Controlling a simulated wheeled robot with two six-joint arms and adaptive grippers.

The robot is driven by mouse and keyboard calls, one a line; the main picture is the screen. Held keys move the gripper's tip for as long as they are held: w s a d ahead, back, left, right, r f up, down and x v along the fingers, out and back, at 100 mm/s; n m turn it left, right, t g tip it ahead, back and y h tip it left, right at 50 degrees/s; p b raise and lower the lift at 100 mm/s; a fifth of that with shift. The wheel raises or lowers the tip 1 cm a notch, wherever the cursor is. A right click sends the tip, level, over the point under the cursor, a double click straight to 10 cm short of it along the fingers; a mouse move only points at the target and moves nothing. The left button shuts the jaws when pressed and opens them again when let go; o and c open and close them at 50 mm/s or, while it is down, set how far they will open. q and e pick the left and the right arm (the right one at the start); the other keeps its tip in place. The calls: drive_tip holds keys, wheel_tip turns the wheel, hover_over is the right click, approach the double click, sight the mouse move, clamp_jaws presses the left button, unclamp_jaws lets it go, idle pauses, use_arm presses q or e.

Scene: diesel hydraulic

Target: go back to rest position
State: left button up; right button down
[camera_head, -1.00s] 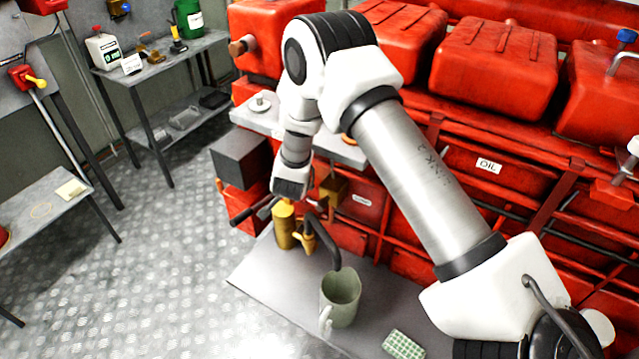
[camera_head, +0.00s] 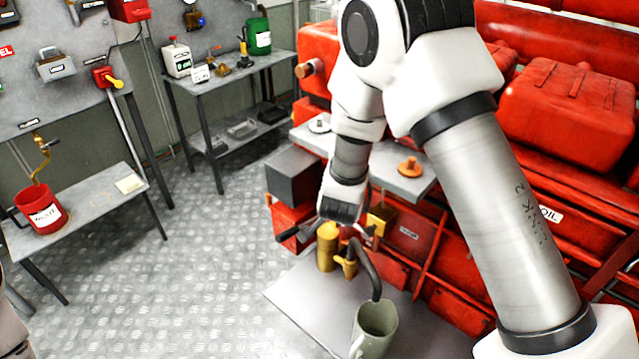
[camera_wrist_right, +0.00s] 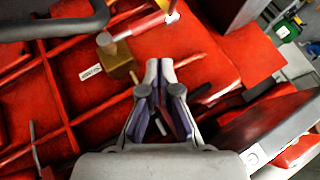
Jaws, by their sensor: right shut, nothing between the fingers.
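My right arm crosses the head view from the lower right, its wrist (camera_head: 345,195) pointing down in front of the red machine. In the right wrist view my right gripper (camera_wrist_right: 160,66) has its fingertips together with nothing held, over the red machine (camera_wrist_right: 100,103). A brass block (camera_wrist_right: 117,58) lies just left of the fingertips in that view. In the head view the fingers are hard to make out near the yellow pump (camera_head: 328,248). My left gripper is not in view.
A grey-green mug (camera_head: 374,330) stands on the grey plate (camera_head: 300,300) below the pump's dark spout. A side table (camera_head: 90,222) with a red bucket (camera_head: 42,210) is at left, a shelf (camera_head: 225,85) with bottles behind. The metal floor between is clear.

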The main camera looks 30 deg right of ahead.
drive_tip(key=s+a+f+n+g+y+b, duration=0.1)
drive_tip(key=s+a+f+n+g+y, duration=0.15)
drive_tip(key=s+f+n, duration=0.8)
drive_tip(key=s+a+f+n+g+y, duration=0.1)
drive_tip(key=s+a+f+n+g, duration=0.1)
drive_tip(key=s+f, duration=0.4)
drive_tip(key=s+a+f+n+g+y+b, duration=0.1)
drive_tip(key=s+f, duration=0.6)
drive_tip(key=s, duration=0.7)
drive_tip(key=shift+s+a+f+n+g, duration=0.15)
drive_tip(key=shift+s+a+n+g, duration=0.2)
drive_tip(key=shift+n+g, duration=0.4)
